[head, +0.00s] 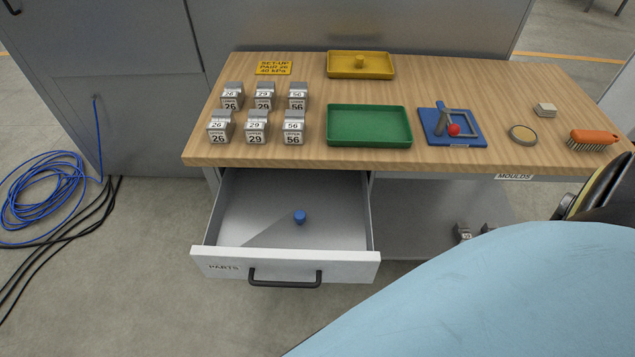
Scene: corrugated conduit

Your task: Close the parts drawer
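The parts drawer (218,262) is pulled well out from under the left part of the workbench. Its white front carries the label PARTS and a black bar handle (285,281). A small blue knob-like part (300,217) stands on the drawer floor, right of the middle. The rest of the drawer floor looks bare. Neither of my grippers shows in the head view, and nothing touches the handle.
The wooden bench top (310,92) holds several numbered metal blocks, a yellow tray (345,71), a green tray (368,141), a blue fixture (473,138) and a brush (592,140). Blue cable (45,190) lies on the floor left. A large pale-blue shape blocks the lower right.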

